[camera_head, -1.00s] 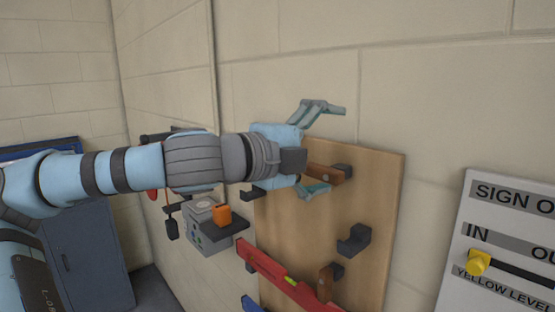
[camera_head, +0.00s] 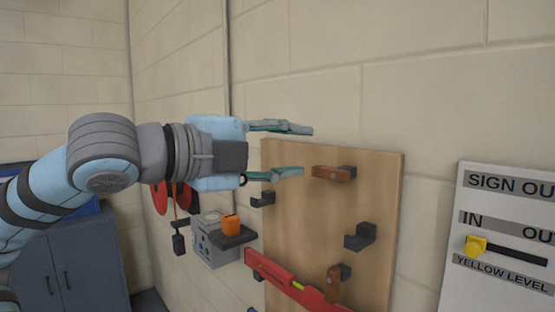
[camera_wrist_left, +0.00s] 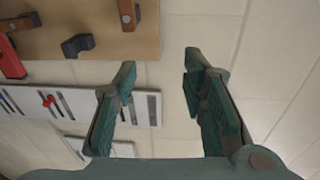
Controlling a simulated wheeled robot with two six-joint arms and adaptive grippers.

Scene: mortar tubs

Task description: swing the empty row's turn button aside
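The wooden board (camera_head: 285,230) hangs on the wall with dark hooks. The upper turn button (camera_head: 331,174), a brown wooden bar, lies roughly level beside a dark hook at the board's top right; it also shows in the left wrist view (camera_wrist_left: 126,14). The row below it holds no level, with hooks at left (camera_head: 262,199) and right (camera_head: 360,237). My left gripper (camera_head: 306,151) is open and empty, its fingers spread one above the other, left of the upper turn button and apart from it. The wrist view shows nothing between its fingers (camera_wrist_left: 160,70). My right gripper is not in view.
A red level (camera_head: 290,283) sits lower on the board, with an upright turn button (camera_head: 334,284) across it. A grey box (camera_head: 215,243) and an orange item (camera_head: 231,224) are left of the board. A sign-out panel (camera_head: 505,240) with a yellow-ended level is at right.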

